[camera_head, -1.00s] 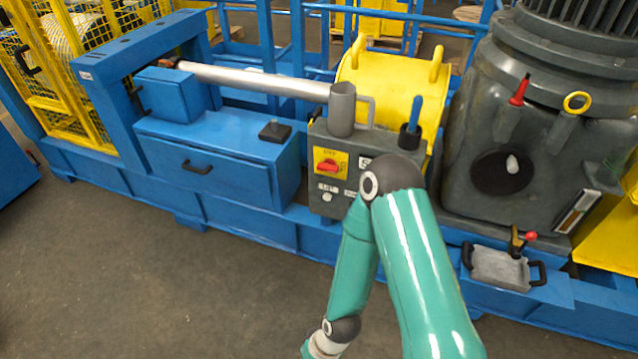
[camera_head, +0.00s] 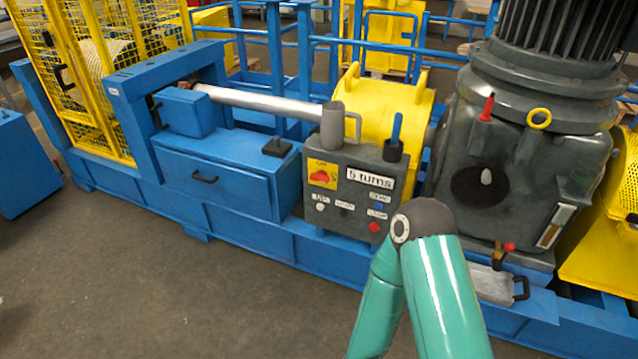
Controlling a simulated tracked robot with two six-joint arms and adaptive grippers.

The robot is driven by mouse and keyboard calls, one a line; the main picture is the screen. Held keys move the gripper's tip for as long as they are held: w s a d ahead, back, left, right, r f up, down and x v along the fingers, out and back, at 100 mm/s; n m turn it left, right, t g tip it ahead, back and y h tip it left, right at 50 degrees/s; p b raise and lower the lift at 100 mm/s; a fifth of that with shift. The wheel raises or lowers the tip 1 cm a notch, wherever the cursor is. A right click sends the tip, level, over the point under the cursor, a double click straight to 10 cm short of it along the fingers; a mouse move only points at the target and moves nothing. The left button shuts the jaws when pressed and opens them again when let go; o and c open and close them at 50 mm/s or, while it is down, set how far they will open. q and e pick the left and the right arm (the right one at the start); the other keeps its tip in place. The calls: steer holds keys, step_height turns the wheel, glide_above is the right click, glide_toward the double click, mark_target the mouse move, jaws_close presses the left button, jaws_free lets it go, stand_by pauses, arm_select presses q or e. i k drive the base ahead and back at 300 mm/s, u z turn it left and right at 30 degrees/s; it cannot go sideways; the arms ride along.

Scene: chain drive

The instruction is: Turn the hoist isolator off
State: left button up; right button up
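The grey control box (camera_head: 343,209) stands in front of the yellow drum guard. A red rotary switch (camera_head: 320,175) on a yellow plate sits at the upper left of its front face; this looks like the isolator. Its handle looks roughly level, and the plate's lettering is too small to read surely. A "5 turns" label, a blue button (camera_head: 379,207) and a red button (camera_head: 375,227) are to its right and below. My green arm rises from the bottom right, its elbow just below the box's right corner. Neither gripper shows.
A grey mug-like cup (camera_head: 333,127) and a dark holder with a blue handle (camera_head: 394,146) stand on the box. The large grey gearbox (camera_head: 490,150) is at right, a grey tray (camera_head: 492,285) below it. The floor (camera_head: 200,300) at front left is clear.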

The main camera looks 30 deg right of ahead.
mark_target(321, 177)
steer(key=z, duration=0.05)
steer(key=i, duration=0.9)
steer(key=u, duration=0.05)
